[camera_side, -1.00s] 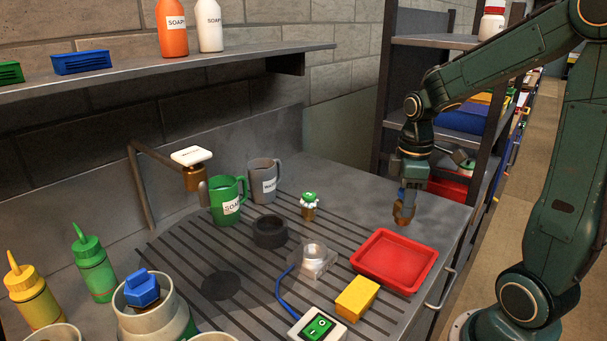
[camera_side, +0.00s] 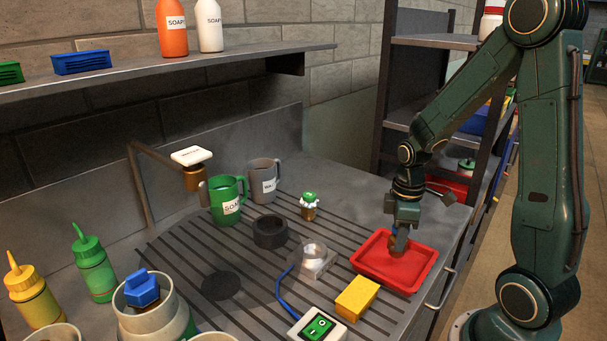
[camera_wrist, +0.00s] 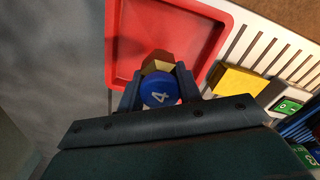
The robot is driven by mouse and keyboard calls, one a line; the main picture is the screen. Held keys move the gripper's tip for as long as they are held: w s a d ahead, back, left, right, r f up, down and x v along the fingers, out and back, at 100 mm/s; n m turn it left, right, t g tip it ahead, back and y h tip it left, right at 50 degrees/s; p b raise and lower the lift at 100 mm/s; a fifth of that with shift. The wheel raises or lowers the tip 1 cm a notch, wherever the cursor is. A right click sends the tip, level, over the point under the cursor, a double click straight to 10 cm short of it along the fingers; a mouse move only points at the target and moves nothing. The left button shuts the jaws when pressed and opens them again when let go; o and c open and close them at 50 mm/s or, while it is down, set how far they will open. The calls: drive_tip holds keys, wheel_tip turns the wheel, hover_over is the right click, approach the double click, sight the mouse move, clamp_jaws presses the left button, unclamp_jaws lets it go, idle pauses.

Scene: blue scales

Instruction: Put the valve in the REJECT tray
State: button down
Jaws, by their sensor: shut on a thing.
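My gripper (camera_side: 401,226) is shut on a valve with a brass body and a round blue cap (camera_wrist: 160,90) marked 4. In the side view the valve's brass part (camera_side: 398,243) hangs below the fingers, over the red tray (camera_side: 376,279). In the wrist view the brass end lies inside the outline of the red tray (camera_wrist: 120,45). I cannot tell whether the valve touches the tray floor. The tray looks otherwise empty, and I see no label on it. Another valve, with a green and white top (camera_side: 309,202), stands on the ridged counter.
A yellow block (camera_side: 357,298) sits close to the tray's front left. A dark ring (camera_side: 270,232) and mugs (camera_side: 229,203) stand farther left.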

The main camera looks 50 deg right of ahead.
drive_tip(key=shift+f, duration=1.3)
drive_tip(key=shift+f, duration=0.15)
drive_tip(key=c, duration=1)
unclamp_jaws()
drive_tip(key=shift+o, duration=0.2)
drive_tip(key=shift+r, duration=6.15)
